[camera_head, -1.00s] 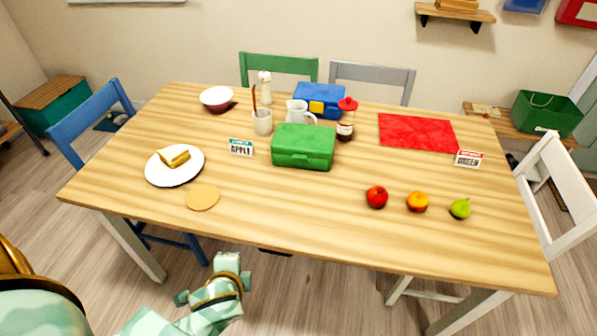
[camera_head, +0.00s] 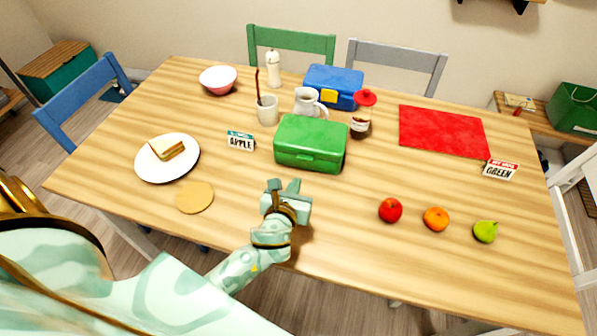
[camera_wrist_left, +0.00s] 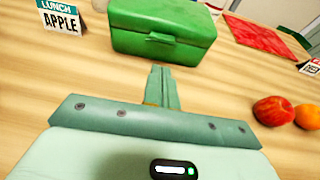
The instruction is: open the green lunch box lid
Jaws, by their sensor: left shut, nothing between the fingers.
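The green lunch box (camera_head: 310,143) stands on the middle of the wooden table with its lid closed. It also shows at the top of the left wrist view (camera_wrist_left: 163,27), with its latch on the side facing me. My left gripper (camera_head: 283,186) is over the table just in front of the box, a short gap away from it. Its fingers are shut and empty; in the left wrist view the fingertips (camera_wrist_left: 160,70) point toward the box's front. My right gripper is not in view.
A jar with a red lid (camera_head: 361,118), a white pitcher (camera_head: 307,101) and a blue lunch box (camera_head: 333,87) stand close behind. An APPLE sign (camera_head: 241,140) stands left.

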